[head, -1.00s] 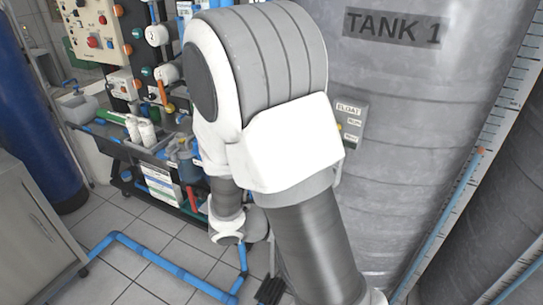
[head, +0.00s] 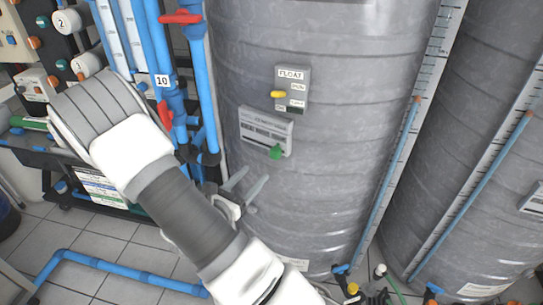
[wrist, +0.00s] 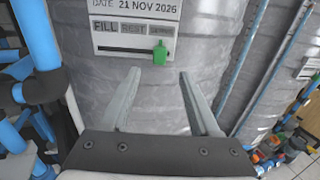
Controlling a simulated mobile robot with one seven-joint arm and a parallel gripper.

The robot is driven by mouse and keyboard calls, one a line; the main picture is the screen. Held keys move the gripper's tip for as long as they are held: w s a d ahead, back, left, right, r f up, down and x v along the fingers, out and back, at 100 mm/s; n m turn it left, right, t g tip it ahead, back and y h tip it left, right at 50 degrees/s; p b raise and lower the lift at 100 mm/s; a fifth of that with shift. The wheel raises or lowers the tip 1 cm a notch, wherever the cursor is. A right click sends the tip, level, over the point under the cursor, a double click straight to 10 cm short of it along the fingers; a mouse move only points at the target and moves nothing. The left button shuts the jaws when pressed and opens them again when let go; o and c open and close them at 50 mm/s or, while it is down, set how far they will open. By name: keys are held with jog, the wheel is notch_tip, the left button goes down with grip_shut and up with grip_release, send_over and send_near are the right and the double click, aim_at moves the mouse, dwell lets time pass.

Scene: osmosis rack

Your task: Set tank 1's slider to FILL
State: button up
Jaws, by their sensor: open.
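Tank 1 (head: 330,190) is a big grey ribbed cylinder in the middle of the head view. A pale slider panel (head: 247,118) is on its front, with a green knob (head: 276,152) low at its right. In the wrist view the panel (wrist: 105,41) reads FILL, REST and a third word too small to read. The green knob (wrist: 156,51) is at the slot's right end, under the third word, away from FILL at the left. My gripper (head: 247,182) is open and empty, below the knob. In the wrist view my gripper's fingertips (wrist: 172,73) are just below the knob, apart from it.
A FLOAT box (head: 291,90) with a yellow knob is just above the slider panel. Blue pipes (head: 198,90) with red valve handles stand close to the left. A blue-lined level scale (head: 405,135) is to the right. Blue floor piping (head: 125,270) runs at lower left.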

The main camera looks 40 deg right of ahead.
aim_at(273, 155)
jog(key=x, duration=1)
jog(key=shift+d, duration=0.3)
grip_shut()
jog(key=shift+w, duration=0.1)
dwell(0.8)
